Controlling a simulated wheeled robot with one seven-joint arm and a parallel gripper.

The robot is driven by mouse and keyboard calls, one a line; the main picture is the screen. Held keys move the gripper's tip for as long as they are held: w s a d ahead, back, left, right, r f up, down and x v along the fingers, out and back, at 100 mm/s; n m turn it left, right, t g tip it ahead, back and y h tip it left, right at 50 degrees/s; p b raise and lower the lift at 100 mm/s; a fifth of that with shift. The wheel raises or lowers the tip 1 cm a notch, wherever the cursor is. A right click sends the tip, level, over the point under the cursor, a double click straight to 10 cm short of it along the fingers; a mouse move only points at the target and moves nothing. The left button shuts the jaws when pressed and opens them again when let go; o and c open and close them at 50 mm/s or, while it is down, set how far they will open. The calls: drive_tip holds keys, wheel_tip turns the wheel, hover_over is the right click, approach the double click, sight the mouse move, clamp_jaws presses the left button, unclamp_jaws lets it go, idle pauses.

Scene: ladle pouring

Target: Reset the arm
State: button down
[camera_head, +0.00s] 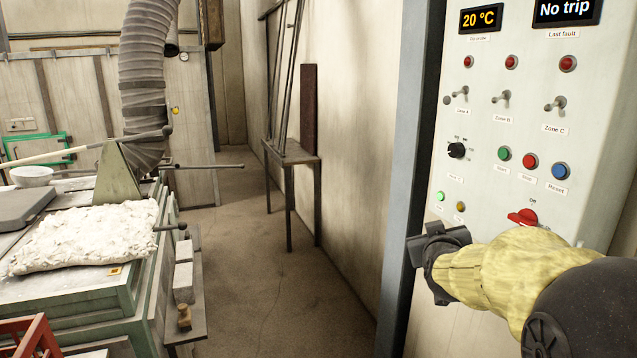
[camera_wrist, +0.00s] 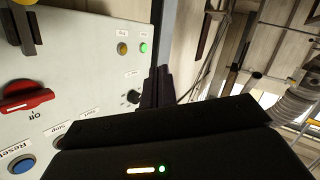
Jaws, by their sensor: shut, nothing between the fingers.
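My gripper (camera_head: 440,241) is at the right in the head view, at the end of my yellow-sleeved arm. It is shut and empty. It is in front of the lower left part of the white control panel (camera_head: 600,110), below the green and amber lamps. Whether it touches the panel I cannot tell. In the wrist view the dark gripper (camera_wrist: 158,84) points along the panel, near the black dial (camera_wrist: 133,96). The red rotary switch (camera_head: 522,217) sits just above my arm; it also shows in the wrist view (camera_wrist: 25,97), by an "Off" label.
The panel's screens read 20 °C and "No trip" (camera_head: 566,9). Toggles, round buttons and a blue button (camera_head: 560,171) cover its face. A bench with a pale lumpy sack (camera_head: 85,238) stands left. A narrow table (camera_head: 290,153) stands by the wall. The floor (camera_head: 265,275) between is clear.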

drive_tip(key=s+a+f+g+y, duration=0.1)
drive_tip(key=s+a+f+g, duration=0.25)
drive_tip(key=f, duration=0.35)
drive_tip(key=s+a+f+g+y, duration=0.2)
drive_tip(key=s+f, duration=0.3)
drive_tip(key=f, duration=0.1)
drive_tip(key=s+a+f+g, duration=0.2)
drive_tip(key=s+f, duration=0.3)
drive_tip(key=s, duration=0.3)
drive_tip(key=s+a+f+m+g, duration=0.1)
drive_tip(key=s+a+f+g, duration=0.1)
drive_tip(key=s+f+g, duration=0.3)
drive_tip(key=s+f, duration=0.1)
drive_tip(key=s, duration=0.2)
drive_tip(key=shift+y, duration=0.4)
drive_tip(key=shift+w, duration=0.2)
